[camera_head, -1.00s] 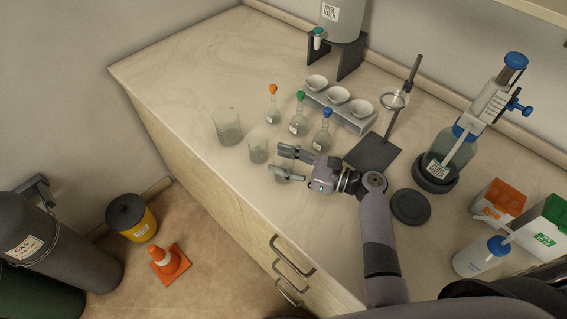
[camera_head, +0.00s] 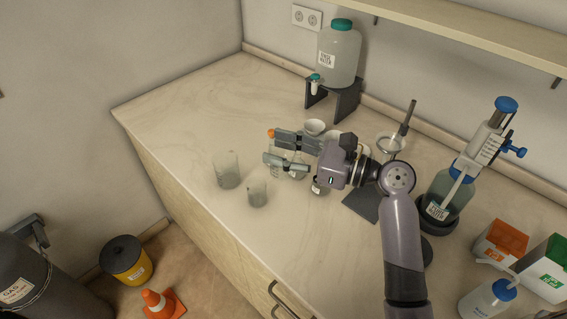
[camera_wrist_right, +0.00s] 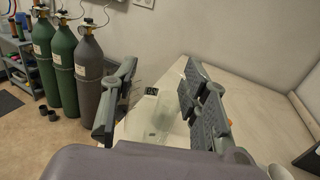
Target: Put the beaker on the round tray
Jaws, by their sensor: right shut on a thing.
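My right gripper (camera_head: 271,148) is shut on a clear glass beaker (camera_head: 275,156), held up in front of the flasks. The held beaker shows faintly between the fingers in the wrist view (camera_wrist_right: 160,112). Two other clear beakers stand on the bench to its left, a larger one (camera_head: 227,172) and a smaller one (camera_head: 257,194). The dark round tray (camera_head: 428,250) lies on the bench, right of my right forearm, which hides most of it. My left gripper is not in view.
The gripper partly hides stoppered flasks (camera_head: 298,172) and white bowls (camera_head: 315,127). A dark stand base (camera_head: 360,204) lies under the wrist. A dispenser bottle (camera_head: 445,190), boxes (camera_head: 500,243) and a wash bottle (camera_head: 487,301) stand at right. The left bench top is clear.

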